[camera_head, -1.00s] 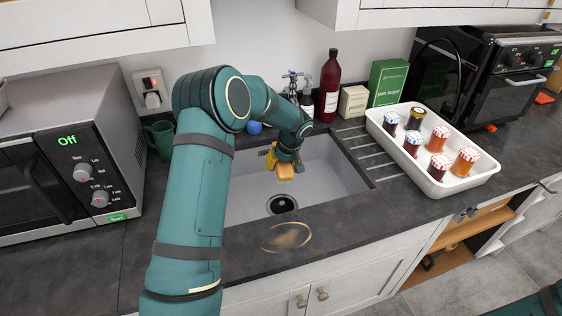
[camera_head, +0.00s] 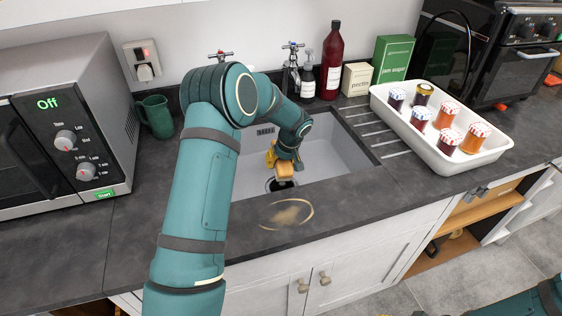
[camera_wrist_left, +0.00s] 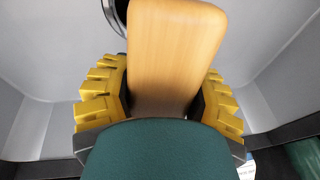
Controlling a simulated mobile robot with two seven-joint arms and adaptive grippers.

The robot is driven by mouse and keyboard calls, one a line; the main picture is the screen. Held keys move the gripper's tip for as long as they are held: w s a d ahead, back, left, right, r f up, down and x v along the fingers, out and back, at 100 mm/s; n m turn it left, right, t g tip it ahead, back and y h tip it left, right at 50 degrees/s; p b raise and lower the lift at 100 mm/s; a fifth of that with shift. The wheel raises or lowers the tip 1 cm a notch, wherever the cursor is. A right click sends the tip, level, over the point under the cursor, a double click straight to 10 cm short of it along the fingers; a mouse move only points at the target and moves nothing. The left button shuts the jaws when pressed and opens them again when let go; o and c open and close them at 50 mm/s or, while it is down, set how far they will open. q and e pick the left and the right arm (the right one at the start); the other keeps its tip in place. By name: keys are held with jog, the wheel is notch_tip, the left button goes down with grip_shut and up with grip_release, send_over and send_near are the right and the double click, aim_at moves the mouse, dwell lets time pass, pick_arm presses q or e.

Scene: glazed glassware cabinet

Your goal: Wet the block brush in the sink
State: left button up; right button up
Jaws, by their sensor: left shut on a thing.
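The block brush (camera_head: 285,172) has a wooden, light-brown block. My left gripper (camera_head: 283,162) is shut on it and holds it inside the grey sink (camera_head: 338,155), above the dark drain, which it partly covers. In the left wrist view the wooden block (camera_wrist_left: 172,50) sits between the yellow ribbed fingers of my left gripper (camera_wrist_left: 165,95). The drain rim shows behind it at the top. The bristles are hidden, and I cannot tell whether the brush touches the sink floor. A tap (camera_head: 291,68) stands behind the sink, partly behind my arm. My right gripper is not in view.
A brown ring stain (camera_head: 287,215) marks the counter before the sink. A white tray (camera_head: 450,165) with several jars stands right, a microwave (camera_head: 65,130) and green mug (camera_head: 156,116) left.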

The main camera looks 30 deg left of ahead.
pick_arm(q)
jog(key=shift+f+b, duration=1.3)
jog(key=shift+f, duration=0.85)
jog(key=shift+r+p, duration=3.3)
jog(key=shift+r, duration=3.05)
jog(key=shift+r+p, duration=0.7)
jog(key=shift+r, duration=0.65)
notch_tip(320, 180, up, 4)
jog(key=shift+p, duration=1.05)
